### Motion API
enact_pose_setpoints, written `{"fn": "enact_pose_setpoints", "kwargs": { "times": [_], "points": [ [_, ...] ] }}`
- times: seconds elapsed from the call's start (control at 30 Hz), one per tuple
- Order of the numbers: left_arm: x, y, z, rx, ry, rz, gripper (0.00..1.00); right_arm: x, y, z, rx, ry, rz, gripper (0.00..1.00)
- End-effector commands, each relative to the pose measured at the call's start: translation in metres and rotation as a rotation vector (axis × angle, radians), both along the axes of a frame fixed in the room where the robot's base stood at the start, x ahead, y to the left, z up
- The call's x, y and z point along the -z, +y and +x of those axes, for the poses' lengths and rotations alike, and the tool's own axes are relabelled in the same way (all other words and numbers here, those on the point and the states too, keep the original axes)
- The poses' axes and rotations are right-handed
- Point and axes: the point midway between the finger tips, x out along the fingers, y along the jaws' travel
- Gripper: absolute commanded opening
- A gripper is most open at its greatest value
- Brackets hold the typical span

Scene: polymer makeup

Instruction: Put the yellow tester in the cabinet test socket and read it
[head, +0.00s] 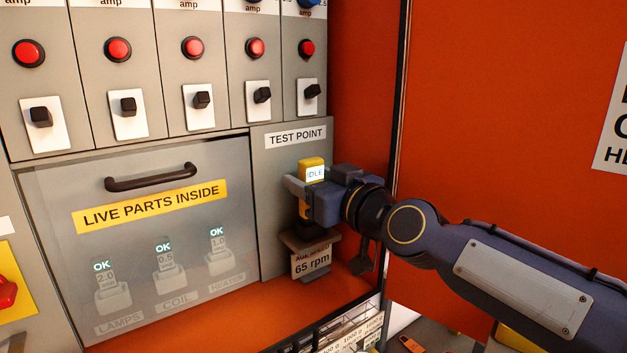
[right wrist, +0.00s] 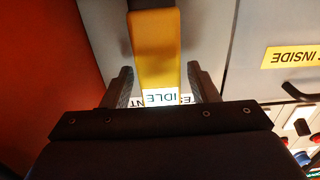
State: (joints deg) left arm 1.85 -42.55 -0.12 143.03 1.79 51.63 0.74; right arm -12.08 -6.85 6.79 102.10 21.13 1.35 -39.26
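The yellow tester (head: 312,167) stands upright under the TEST POINT label, its small screen reading IDLE. In the right wrist view the tester (right wrist: 158,50) lies between the two fingers, with narrow gaps showing beside it. My right gripper (head: 302,190) reaches in from the right around the tester; it looks open in the wrist view (right wrist: 162,85). A small bracket (head: 310,240) sits just below the tester, marked 65 rpm. The gripper hides part of the tester, and I cannot make out a socket. My left gripper is not in view.
The cabinet's clear cover (head: 150,255) with a dark handle (head: 152,178) is left of the tester, marked LIVE PARTS INSIDE. Several switches and red buttons line the panel above. An orange side wall (head: 500,90) stands to the right.

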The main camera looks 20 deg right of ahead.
Motion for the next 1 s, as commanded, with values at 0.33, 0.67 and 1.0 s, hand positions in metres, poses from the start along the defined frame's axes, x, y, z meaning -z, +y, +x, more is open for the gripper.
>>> {"fn": "enact_pose_setpoints", "kwargs": {
  "times": [0.33, 0.67, 1.0],
  "points": [
    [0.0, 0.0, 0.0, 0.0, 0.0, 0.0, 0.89, 0.0, -0.001, -0.002, 0.0, 0.0, 0.0, 0.61],
    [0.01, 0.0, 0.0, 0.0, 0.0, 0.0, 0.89, 0.001, -0.019, -0.047, 0.003, -0.004, -0.001, 0.61],
    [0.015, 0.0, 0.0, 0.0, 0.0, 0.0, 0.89, 0.001, -0.027, -0.074, 0.001, 0.0, -0.001, 0.61]
  ]
}}
